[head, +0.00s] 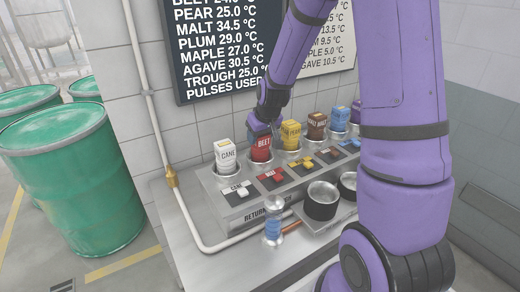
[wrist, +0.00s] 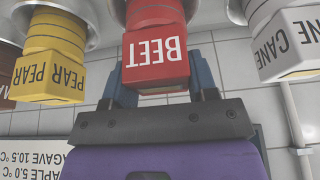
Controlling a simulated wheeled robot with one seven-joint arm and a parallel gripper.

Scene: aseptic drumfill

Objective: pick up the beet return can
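The beet return can (head: 261,149) is red with a BEET label and stands upright in the back row of the steel return station, between the white CANE can (head: 225,157) and the yellow PEAR can (head: 290,135). My gripper (head: 264,122) is at the top of the beet can. In the wrist view the beet can (wrist: 156,58) is centred, with one blue finger of my gripper (wrist: 162,80) on each side. The fingers are spread about the can's width; I cannot tell whether they touch it. The can's lower part is in its holder.
A brown malt can (head: 316,126) and a blue can (head: 340,119) stand further right. Coloured labelled switches line the front of the station. Two dark round cups (head: 322,200) stand before it. A tiled wall with a temperature board (head: 222,45) is close behind. Green drums (head: 75,175) stand at left.

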